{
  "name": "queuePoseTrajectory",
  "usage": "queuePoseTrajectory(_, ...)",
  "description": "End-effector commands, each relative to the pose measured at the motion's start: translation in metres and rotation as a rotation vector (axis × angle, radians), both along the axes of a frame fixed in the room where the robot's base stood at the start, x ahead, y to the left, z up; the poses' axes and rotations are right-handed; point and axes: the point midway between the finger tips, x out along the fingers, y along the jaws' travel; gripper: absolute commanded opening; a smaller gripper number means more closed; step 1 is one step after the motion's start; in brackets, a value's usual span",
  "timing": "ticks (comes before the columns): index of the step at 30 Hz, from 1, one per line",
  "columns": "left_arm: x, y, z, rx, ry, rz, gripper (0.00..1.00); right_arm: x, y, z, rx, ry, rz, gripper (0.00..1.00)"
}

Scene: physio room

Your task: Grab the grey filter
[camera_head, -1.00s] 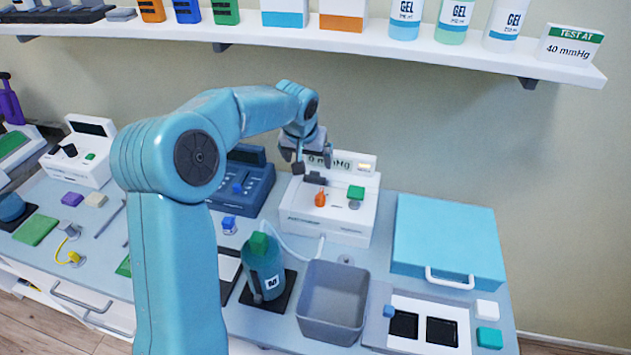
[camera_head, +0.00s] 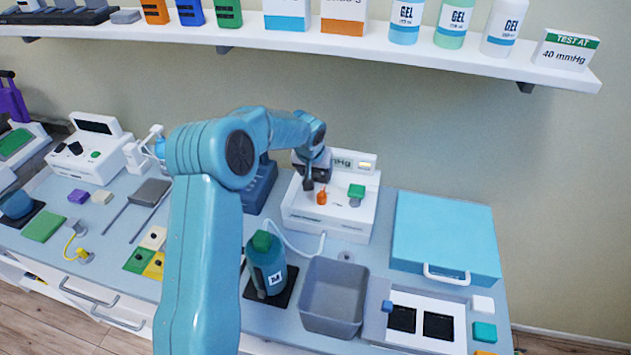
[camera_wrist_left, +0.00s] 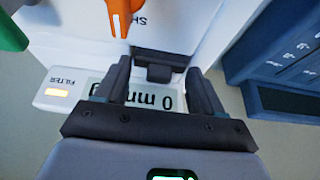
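My right gripper is not in view.
An orange lever (camera_head: 321,197) and a green knob (camera_head: 356,191) stand on the machine near the gripper. A dark blue device (camera_wrist_left: 285,70) is close beside it. A shelf (camera_head: 400,50) runs above.

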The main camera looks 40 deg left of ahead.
Motion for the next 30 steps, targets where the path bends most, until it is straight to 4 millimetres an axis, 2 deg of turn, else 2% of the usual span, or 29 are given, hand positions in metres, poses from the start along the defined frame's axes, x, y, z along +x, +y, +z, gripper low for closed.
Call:
queuePoseTrajectory(1,0.000,0.000,0.000,0.000,0.001,0.000,0.50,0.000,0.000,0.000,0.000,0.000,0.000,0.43)
queuePoseTrajectory(3,0.000,0.000,-0.001,0.000,0.001,-0.001,0.27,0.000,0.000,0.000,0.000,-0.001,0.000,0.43)
queuePoseTrajectory(4,0.000,0.000,-0.001,-0.001,0.002,-0.001,0.21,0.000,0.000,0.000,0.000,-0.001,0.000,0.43)
queuePoseTrajectory(10,-0.001,-0.001,-0.002,-0.002,0.004,-0.001,0.21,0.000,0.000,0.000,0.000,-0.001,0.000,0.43)
queuePoseTrajectory(13,0.000,-0.001,0.004,-0.001,0.002,-0.001,0.21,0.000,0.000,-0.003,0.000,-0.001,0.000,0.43)
queuePoseTrajectory(24,0.001,0.000,0.080,0.002,-0.005,0.000,0.21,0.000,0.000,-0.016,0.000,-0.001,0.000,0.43)
queuePoseTrajectory(30,0.000,0.000,0.099,0.000,0.000,0.000,0.21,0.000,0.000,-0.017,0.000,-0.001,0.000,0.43)
